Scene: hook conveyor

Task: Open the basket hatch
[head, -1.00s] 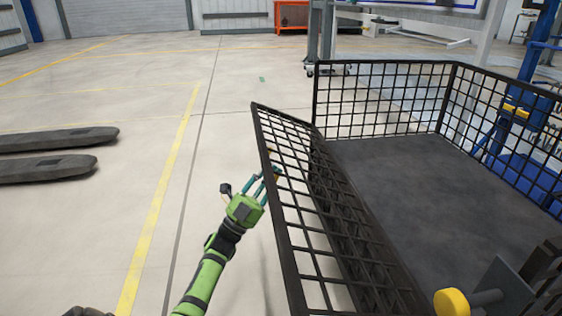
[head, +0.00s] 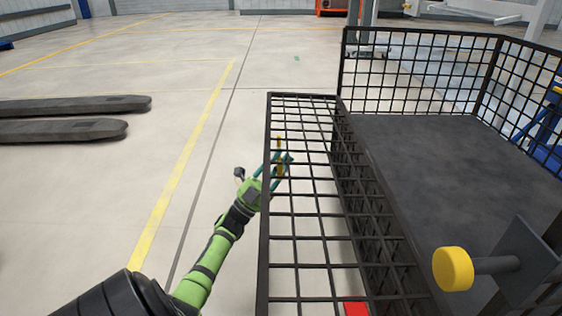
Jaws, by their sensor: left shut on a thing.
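The basket (head: 397,30) is a black wire-mesh cage with a dark floor at the right of the head view. Its hatch (head: 298,213) is a mesh panel on the near left side, tilted outward and down, away from the basket's opening. My left gripper (head: 283,162) is at the hatch's outer left edge, shut on the hatch; its teal fingers show partly through the mesh. A small yellow-orange piece (head: 280,150) shows between the fingers. My right gripper is not in view.
A yellow knob (head: 453,269) on a grey shaft is at the lower right. Two dark forks (head: 60,131) lie at the left. A red patch (head: 356,309) shows at the bottom edge. The floor between forks and hatch is clear.

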